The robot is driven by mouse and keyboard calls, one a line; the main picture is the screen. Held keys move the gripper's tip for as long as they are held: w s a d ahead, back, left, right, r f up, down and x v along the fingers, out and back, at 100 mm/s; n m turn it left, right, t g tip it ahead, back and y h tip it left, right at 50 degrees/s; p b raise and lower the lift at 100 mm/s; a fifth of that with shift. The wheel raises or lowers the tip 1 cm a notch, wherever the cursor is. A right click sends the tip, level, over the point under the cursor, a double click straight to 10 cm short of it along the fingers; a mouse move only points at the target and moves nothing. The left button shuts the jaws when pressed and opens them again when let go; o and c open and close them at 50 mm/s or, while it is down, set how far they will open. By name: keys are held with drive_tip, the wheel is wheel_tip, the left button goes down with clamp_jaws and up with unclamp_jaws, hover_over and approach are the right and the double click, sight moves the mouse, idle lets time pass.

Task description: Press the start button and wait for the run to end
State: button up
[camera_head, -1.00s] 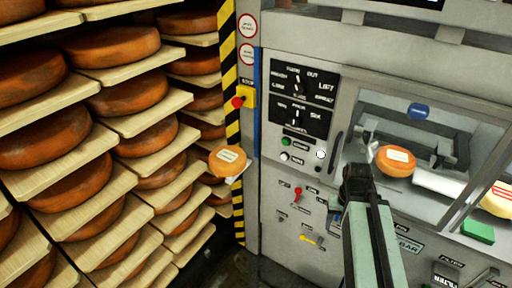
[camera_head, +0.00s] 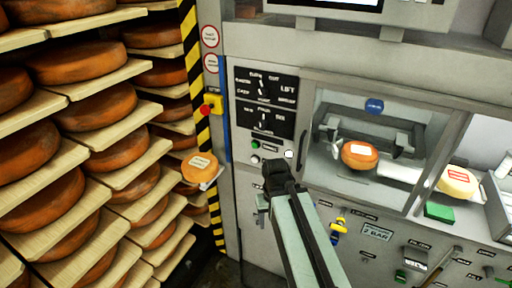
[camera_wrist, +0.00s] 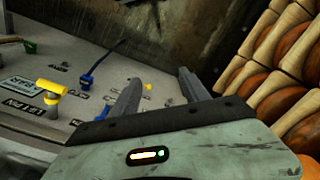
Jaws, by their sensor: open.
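The grey machine's control panel (camera_head: 265,104) has a green button (camera_head: 255,144) below its black dial plates, with a small label beside it. A white button (camera_head: 255,159) sits just under the green one. I cannot read which is marked start. My gripper (camera_head: 274,164) is in front of the panel, just below and right of these buttons in the picture; contact cannot be judged. In the wrist view, my gripper (camera_wrist: 158,88) has its two fingers apart with nothing between them. The buttons cannot be made out in that view.
A red emergency knob on a yellow box (camera_head: 211,105) is left of the panel. Racks of cheese wheels (camera_head: 75,58) fill the left. A cheese wheel (camera_head: 360,154) sits behind the machine's window. A yellow lever (camera_head: 339,226) is lower right of my gripper.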

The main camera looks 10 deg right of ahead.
clamp_jaws()
drive_tip(key=shift+a, duration=0.15)
idle(1.6)
